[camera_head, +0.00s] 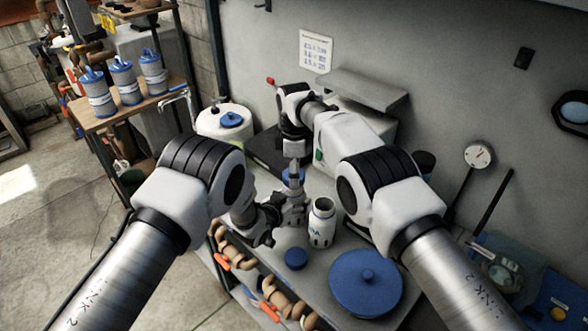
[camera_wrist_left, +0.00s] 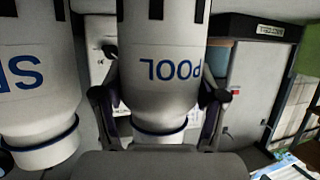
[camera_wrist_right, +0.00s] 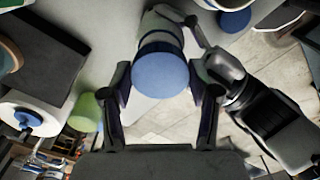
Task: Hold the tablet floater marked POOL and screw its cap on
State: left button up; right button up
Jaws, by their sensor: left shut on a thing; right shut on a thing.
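The white floater marked POOL (camera_wrist_left: 168,70) stands between the fingers of my left gripper (camera_wrist_left: 160,108), which is shut on its body; the lettering is upside down in the left wrist view. In the head view my left gripper (camera_head: 288,213) is low at the bench. My right gripper (camera_head: 293,163) is above it, pointing down, shut on a blue cap (camera_head: 293,175). In the right wrist view the cap (camera_wrist_right: 160,75) sits between the fingers, over the floater's top. I cannot tell whether its thread is engaged.
A second white floater (camera_head: 321,225), open at the top, stands close to the right of the held one. A loose blue cap (camera_head: 296,258) and a large blue lid (camera_head: 365,283) lie in front on the bench. A white tub (camera_head: 222,125) stands behind.

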pick_arm(q)
jog(key=shift+s+f, duration=0.1)
jog(key=shift+f, duration=0.05)
pick_arm(e)
jog(key=shift+f, duration=0.15)
jog(key=shift+f, duration=0.8)
pick_arm(q)
jog(key=shift+f, duration=0.1)
pick_arm(e)
jog(key=shift+f, duration=0.6)
